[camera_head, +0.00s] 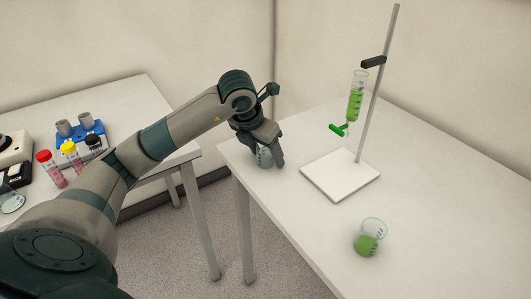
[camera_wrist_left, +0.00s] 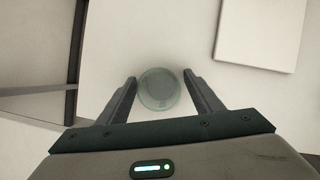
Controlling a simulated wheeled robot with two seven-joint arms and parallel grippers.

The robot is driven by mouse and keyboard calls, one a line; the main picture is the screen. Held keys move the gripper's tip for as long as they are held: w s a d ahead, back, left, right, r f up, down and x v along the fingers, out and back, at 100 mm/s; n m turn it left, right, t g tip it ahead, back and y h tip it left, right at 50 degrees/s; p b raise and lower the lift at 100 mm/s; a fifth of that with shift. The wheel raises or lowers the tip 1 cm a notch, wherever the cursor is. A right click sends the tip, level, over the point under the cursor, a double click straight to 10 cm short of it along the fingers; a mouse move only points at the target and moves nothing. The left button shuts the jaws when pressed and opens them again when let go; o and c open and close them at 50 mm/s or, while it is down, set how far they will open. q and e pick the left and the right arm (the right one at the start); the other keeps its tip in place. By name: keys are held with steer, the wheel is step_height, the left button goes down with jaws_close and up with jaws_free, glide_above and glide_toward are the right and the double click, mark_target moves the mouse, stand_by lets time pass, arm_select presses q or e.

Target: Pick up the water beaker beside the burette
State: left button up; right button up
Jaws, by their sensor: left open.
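The clear water beaker (camera_head: 264,158) stands on the right-hand table near its left edge, left of the burette stand. In the left wrist view the beaker (camera_wrist_left: 158,89) appears from above as a round, see-through rim. My left gripper (camera_head: 267,162) is open and points down, with one finger on each side of the beaker. In the left wrist view its fingers (camera_wrist_left: 161,82) flank the beaker, with small gaps visible. The burette (camera_head: 355,98) holds green liquid and has a green stopcock. It is clamped to a rod on a white base (camera_head: 340,178). My right gripper is out of view.
A second beaker (camera_head: 368,241) with green liquid stands at the front of the table (camera_head: 430,190). A left-hand table (camera_head: 135,100) carries a blue rack (camera_head: 86,134) and several capped tubes. A floor gap separates the tables.

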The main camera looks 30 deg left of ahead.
arm_select(q)
steer(key=shift+c, duration=0.3)
steer(key=c, duration=1.1)
steer(key=shift+r, duration=0.15)
steer(key=shift+w+r, duration=0.1)
steer(key=shift+r, duration=0.4)
step_height(320, 180, up, 3)
steer(key=shift+d+r+b, duration=0.1)
steer(key=shift+d+b, duration=0.05)
steer(key=shift+b, duration=0.45)
steer(key=d+r, duration=0.6)
steer(key=d, duration=0.5)
steer(key=shift+d+r+b, duration=0.2)
steer(key=shift+r+b, duration=0.05)
steer(key=shift+b, duration=0.15)
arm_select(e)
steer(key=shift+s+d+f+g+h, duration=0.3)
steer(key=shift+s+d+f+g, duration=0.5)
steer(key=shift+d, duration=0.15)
